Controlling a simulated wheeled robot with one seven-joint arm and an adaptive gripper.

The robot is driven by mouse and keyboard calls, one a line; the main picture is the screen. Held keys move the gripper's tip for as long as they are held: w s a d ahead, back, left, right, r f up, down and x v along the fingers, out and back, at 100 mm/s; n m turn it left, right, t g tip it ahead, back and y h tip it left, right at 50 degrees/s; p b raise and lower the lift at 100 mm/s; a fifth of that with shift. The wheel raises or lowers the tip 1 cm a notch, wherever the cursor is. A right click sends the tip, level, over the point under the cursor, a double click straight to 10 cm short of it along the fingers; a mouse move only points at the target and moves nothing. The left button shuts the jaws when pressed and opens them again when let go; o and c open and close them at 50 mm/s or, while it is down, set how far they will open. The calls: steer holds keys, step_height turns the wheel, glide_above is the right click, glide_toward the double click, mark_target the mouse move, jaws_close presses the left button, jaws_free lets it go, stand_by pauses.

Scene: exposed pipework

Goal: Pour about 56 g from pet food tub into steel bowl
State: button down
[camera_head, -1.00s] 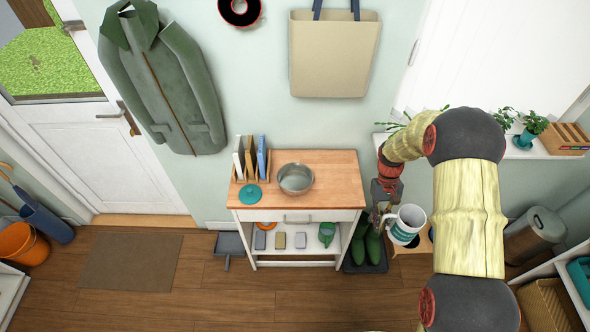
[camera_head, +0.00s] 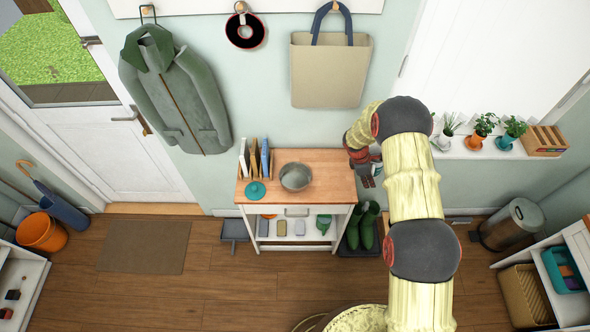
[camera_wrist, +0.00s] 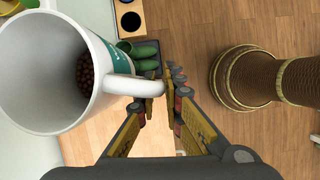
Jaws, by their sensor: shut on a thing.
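The pet food tub (camera_wrist: 42,70) is a white mug-shaped vessel with a teal label and a side handle. In the wrist view it fills the left side, with brown pellets (camera_wrist: 86,74) deep inside. My gripper (camera_wrist: 160,98) is shut on its handle. In the head view my gripper (camera_head: 366,172) is by the cart's right edge, and the tub is mostly hidden behind my arm. The steel bowl (camera_head: 296,177) stands on the wooden top, to the left of my gripper and apart from it. The bowl's inside looks empty from here.
The cart's wooden top (camera_head: 330,188) also holds a rack of upright boards (camera_head: 255,160) and a teal lid (camera_head: 255,189) left of the bowl. Green boots (camera_head: 361,229) stand right of the cart. Potted plants (camera_head: 483,127) line the ledge at right. Open floor lies in front.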

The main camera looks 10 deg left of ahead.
steer(key=w+a+n+t+y+p, duration=0.1)
steer(key=w+a+n+t+y, duration=0.1)
steer(key=a+n, duration=0.7)
steer(key=w+a+f+n+t+y+p, duration=0.1)
steer(key=a+n+y+p, duration=0.1)
steer(key=a+n, duration=0.6)
steer(key=shift+w+a+f+n+t+y, duration=0.2)
steer(key=shift+w+a+n+t+y, duration=0.2)
steer(key=shift+n+y, duration=0.85)
steer(key=shift+n+h, duration=0.35)
steer(key=shift+n, duration=0.1)
